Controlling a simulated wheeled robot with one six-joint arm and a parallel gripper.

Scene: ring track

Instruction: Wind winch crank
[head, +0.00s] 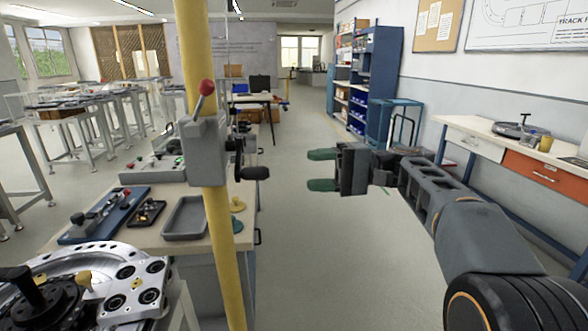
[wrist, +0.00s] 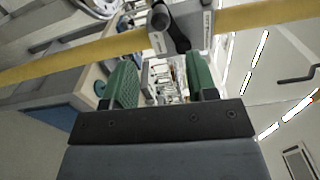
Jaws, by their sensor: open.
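A grey winch (head: 205,150) is clamped on an upright yellow post (head: 222,265). A lever with a red knob (head: 207,87) rises from its top. A dark crank with a black handle (head: 257,173) sits on its right side, the handle low and pointing right. My gripper (head: 318,170) is open and empty, to the right of the handle at about its height, with a visible gap. Its green fingers point left in the head view.
A bench with a grey tray (head: 185,218), a blue fixture (head: 105,215) and a control box stands behind the post. A round metal machine (head: 90,285) is at lower left. A wall bench (head: 500,140) is at right. The aisle floor (head: 310,240) between is clear.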

